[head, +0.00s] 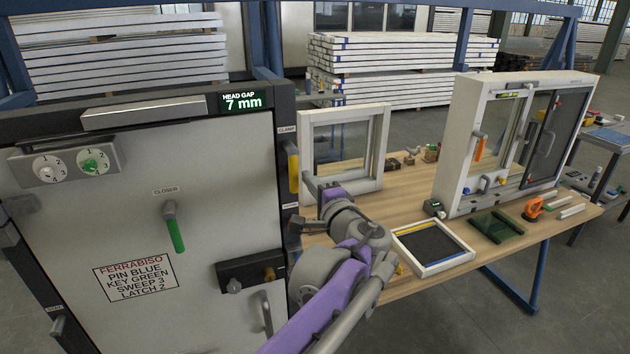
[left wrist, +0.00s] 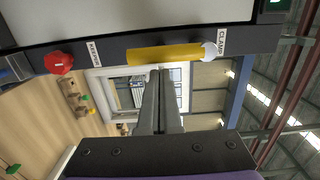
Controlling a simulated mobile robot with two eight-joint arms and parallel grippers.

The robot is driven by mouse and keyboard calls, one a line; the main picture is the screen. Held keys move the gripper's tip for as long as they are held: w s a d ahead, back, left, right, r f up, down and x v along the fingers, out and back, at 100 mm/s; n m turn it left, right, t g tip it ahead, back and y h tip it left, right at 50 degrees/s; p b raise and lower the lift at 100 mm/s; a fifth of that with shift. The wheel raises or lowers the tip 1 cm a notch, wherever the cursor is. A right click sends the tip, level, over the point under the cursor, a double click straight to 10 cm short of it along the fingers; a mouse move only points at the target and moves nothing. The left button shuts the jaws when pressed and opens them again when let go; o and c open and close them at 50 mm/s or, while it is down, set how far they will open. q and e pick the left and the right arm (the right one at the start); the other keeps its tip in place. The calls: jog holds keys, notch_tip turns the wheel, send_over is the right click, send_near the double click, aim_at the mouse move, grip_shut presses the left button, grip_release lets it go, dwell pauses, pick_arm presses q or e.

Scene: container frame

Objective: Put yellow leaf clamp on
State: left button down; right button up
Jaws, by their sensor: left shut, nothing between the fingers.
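The yellow leaf clamp handle (head: 293,167) is on the dark right edge of the big grey door panel (head: 140,260), under a CLAMP label. In the left wrist view the yellow handle (left wrist: 165,54) lies along the dark frame strip, with a pale round pivot at its CLAMP-label end. My left gripper (head: 310,184) is just right of and below the handle in the head view. In the wrist view its fingers (left wrist: 157,75) are shut and empty, with tips close beside the middle of the handle. I cannot tell whether they touch it. My right gripper is not in view.
A red knob (left wrist: 58,62) sits by the KEEPER label on the same strip. A display (head: 242,102) reads head gap 7 mm. A green-handled closer (head: 174,228) hangs on the panel. Behind my arm, a wooden workbench (head: 405,200) carries a white window frame (head: 384,150).

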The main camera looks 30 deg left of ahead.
pick_arm(q)
jog(key=shift+s+a+f+m, duration=0.15)
jog(key=shift+s+a+m, duration=0.2)
jog(key=shift+m, duration=0.55)
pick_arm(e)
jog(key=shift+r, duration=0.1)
pick_arm(q)
jog(key=m, duration=0.1)
jog(key=s+a+m, duration=0.1)
jog(key=m, duration=0.1)
jog(key=shift+s+f, duration=0.1)
jog(key=shift+s, duration=0.15)
jog(key=s+a+r+m+t+p, duration=0.1)
jog(key=s+a+r+m+p, duration=0.1)
jog(key=m, duration=1)
jog(key=shift+s+a+r+m, duration=0.3)
jog(key=shift+s+a+r, duration=0.6)
jog(key=shift+s, duration=0.2)
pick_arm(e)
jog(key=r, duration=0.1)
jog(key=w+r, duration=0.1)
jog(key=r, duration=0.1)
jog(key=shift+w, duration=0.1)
pick_arm(q)
jog(key=shift+r, duration=0.15)
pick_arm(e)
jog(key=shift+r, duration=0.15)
